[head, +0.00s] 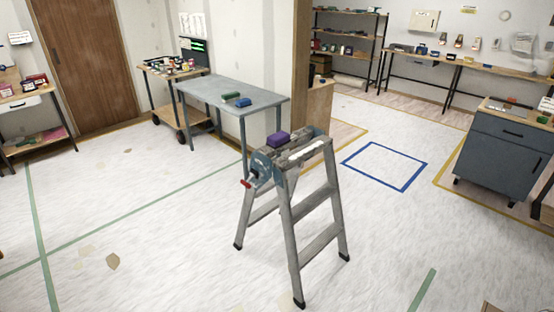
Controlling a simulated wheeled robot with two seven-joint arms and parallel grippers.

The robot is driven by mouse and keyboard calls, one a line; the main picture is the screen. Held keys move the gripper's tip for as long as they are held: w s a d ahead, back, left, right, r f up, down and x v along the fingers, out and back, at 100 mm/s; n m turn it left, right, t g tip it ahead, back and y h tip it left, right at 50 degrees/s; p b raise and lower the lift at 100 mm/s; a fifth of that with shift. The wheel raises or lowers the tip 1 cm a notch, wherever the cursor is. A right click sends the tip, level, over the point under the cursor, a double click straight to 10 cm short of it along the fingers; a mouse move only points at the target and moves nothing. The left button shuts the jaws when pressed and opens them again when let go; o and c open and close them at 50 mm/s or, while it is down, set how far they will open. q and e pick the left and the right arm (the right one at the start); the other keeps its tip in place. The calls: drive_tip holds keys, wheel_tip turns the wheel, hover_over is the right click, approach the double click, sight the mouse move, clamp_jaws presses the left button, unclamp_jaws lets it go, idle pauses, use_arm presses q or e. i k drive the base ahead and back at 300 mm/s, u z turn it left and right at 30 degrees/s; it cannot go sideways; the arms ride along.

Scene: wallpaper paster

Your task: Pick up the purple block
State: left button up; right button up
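The purple block (278,139) sits on top of a grey stepladder (315,200) in the middle of the head view. It rests near the ladder's back left top edge, beside a blue-grey part with a red knob (246,183). Neither of my grippers shows in the head view, and nothing is seen touching the block.
A blue-grey table (215,92) with a green block (231,96) and a blue block (243,103) stands behind the ladder. A dark cabinet (500,155) is at right. The floor in front and left is mostly clear, with green tape lines. A blue taped square (345,163) lies right.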

sight(275, 140)
drive_tip(key=k, duration=0.8)
drive_tip(key=z, duration=1)
drive_tip(key=i, duration=6.8)
drive_tip(key=u, duration=5.35)
